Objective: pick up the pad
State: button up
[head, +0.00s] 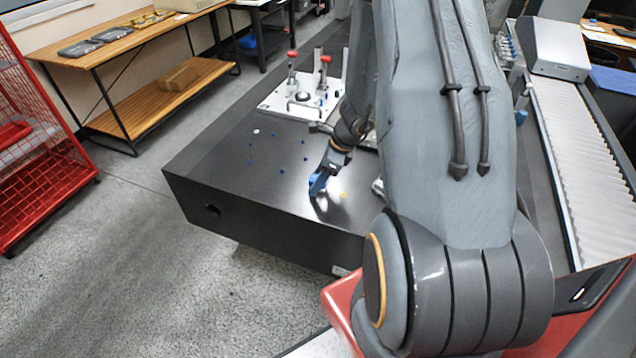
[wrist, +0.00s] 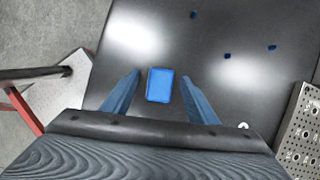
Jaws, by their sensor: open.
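The pad (wrist: 159,84) appears to be the small blue rectangular block on the dark table top in the wrist view. It lies between my gripper's two blue fingers (wrist: 161,76), with a visible gap on each side. The fingers are apart and hold nothing. In the head view my gripper (head: 318,184) points down close to the table surface near its front edge. I cannot pick out the pad clearly there, as the blue fingers cover that spot.
A white fixture plate with red-handled clamps (head: 292,72) stands farther back. A red wire cage (head: 35,150) and a wooden bench (head: 125,40) are at left.

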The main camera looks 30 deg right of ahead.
jog(key=c, duration=1.1)
jog(key=shift+r, duration=0.15)
notch_tip(320, 180, up, 10)
jog(key=shift+f, duration=0.1)
